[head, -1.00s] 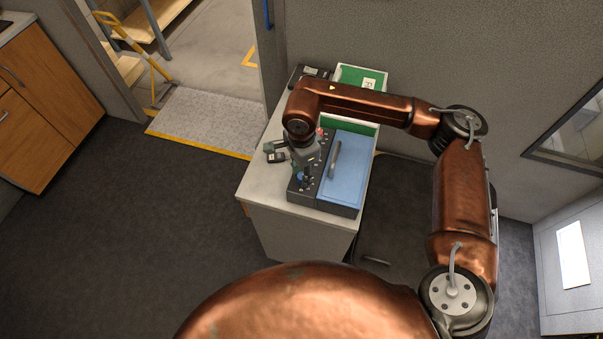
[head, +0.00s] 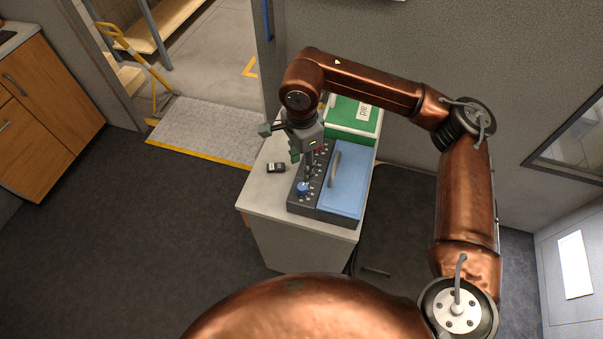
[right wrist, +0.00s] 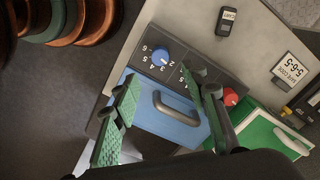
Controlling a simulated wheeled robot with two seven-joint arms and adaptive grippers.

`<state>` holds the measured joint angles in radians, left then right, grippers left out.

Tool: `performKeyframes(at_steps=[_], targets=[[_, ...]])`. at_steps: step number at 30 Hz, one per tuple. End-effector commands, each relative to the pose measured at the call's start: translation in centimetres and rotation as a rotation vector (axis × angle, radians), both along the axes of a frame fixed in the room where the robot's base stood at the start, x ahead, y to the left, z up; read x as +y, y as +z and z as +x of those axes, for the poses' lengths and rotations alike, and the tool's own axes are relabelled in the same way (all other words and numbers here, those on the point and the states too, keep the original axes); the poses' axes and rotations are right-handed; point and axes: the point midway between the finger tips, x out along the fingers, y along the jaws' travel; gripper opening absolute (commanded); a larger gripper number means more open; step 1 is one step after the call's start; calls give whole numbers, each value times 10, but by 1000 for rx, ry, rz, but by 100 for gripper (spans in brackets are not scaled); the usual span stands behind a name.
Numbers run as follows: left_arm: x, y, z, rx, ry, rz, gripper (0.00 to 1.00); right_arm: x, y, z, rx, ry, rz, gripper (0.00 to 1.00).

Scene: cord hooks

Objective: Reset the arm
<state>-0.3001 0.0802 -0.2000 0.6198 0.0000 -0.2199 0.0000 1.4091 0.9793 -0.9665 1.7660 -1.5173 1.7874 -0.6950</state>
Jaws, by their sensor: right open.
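Beside the panel is a blue lid (right wrist: 170,128) with a dark handle. The blue knob also shows in the head view (head: 303,188). My left gripper is out of view.
The cabinet (head: 257,202) holds a green box (head: 345,117) with a white label and a small black tagged device (head: 276,168). A card (right wrist: 292,69) reads "SAFE CODE 5-6-5". A wall stands behind; open floor lies left.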

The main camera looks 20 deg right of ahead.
Motion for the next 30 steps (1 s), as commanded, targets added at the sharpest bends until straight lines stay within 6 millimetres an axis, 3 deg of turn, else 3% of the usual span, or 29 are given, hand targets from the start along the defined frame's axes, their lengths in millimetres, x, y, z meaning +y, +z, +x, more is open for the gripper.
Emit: performKeyframes(at_steps=[6, 23, 30], targets=[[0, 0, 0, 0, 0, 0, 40, 0, 15, 0, 0, 0, 0, 40], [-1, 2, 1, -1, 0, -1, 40, 0, 18, 0, -1, 0, -1, 40], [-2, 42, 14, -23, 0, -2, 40, 0, 68, -5, -24, 0, 0, 40]])
